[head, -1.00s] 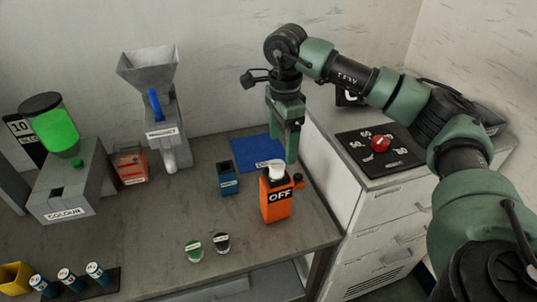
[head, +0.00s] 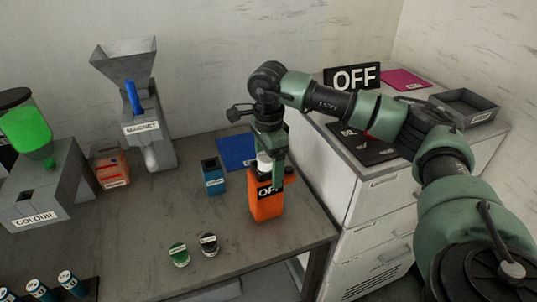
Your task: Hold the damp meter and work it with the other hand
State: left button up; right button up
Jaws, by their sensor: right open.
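An orange upright device (head: 266,207) with a black OFF label stands near the right end of the grey table; it seems to be the damp meter. It has a pale top and a dark knob on its right side. My right gripper (head: 270,160) points down at the device's top, its jaws open. One finger overlaps the top and part of the label in the picture. I cannot tell whether it touches. My left gripper is not in view.
A blue mat (head: 237,150) and a blue box (head: 213,177) are behind and left of the device. Two small round pots, green (head: 179,255) and dark (head: 209,245), stand in front. A grey hopper machine (head: 147,125) stands further left. A white cabinet (head: 340,185) adjoins on the right.

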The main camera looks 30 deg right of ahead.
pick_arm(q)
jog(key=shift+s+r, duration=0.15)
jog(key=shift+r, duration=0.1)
pick_arm(e)
jog(key=shift+f, duration=1.65)
jog(key=c, duration=1.5)
jog(key=o, duration=0.6)
jog(key=c, duration=0.5)
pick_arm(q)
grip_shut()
